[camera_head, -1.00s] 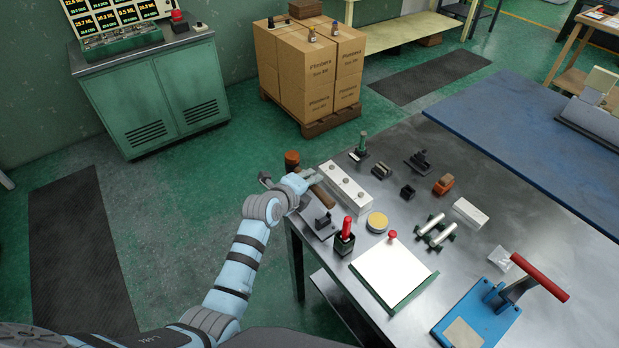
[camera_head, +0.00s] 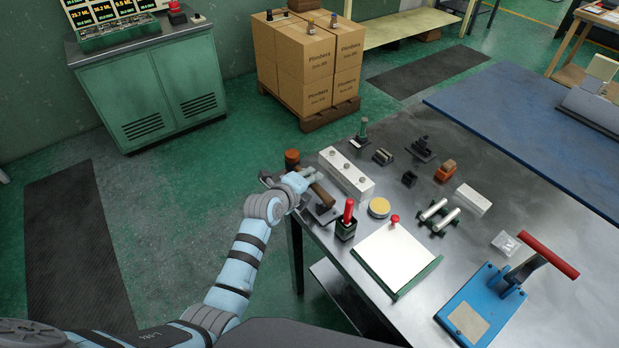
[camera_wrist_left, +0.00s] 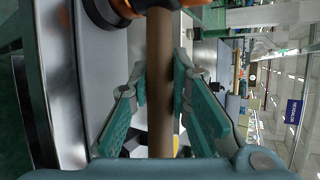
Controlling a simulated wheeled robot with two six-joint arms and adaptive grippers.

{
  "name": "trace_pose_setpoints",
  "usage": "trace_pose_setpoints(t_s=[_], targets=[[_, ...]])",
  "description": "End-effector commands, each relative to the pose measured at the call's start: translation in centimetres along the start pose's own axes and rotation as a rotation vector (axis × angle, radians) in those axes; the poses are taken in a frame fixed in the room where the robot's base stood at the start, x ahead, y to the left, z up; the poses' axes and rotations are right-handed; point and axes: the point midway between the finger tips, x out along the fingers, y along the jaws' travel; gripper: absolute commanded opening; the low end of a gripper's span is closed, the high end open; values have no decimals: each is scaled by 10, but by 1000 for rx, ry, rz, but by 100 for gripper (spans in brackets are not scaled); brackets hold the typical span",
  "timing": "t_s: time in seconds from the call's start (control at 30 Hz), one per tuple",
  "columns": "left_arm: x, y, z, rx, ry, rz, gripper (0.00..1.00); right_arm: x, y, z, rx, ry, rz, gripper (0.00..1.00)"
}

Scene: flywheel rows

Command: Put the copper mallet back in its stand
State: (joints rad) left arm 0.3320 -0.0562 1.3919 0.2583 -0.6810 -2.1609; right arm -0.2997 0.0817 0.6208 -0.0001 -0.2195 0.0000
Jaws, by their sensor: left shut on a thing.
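The copper mallet has a copper-brown head (camera_head: 292,158) and a brown wooden handle (camera_head: 323,194). My left gripper (camera_head: 309,177) is shut on the handle above the table's left corner. In the left wrist view the handle (camera_wrist_left: 160,85) runs between the two teal fingers (camera_wrist_left: 160,88), with the copper and black head (camera_wrist_left: 118,8) at the top edge. A dark holder on a flat plate (camera_head: 325,214), which looks like the stand, sits just below the handle in the head view, partly hidden by gripper and mallet. I cannot tell whether they touch. My right gripper is not in view.
A white block with holes (camera_head: 346,174) lies close right of the mallet. A red-handled tool in a dark holder (camera_head: 347,222), a yellow-topped tin (camera_head: 379,207) and a white-topped plate (camera_head: 394,257) are nearby. The table's left edge is close to my arm.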

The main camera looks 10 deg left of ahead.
Motion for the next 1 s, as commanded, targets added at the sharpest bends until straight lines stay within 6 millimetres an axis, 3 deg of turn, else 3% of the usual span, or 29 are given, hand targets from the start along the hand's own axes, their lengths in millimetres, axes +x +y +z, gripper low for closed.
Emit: trace_pose_setpoints(t_s=[0.33,1.0], targets=[[-1,-4,1,1,-2,-4,0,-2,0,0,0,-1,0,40],[9,15,-3,1,-2,-4,0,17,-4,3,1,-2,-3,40]])
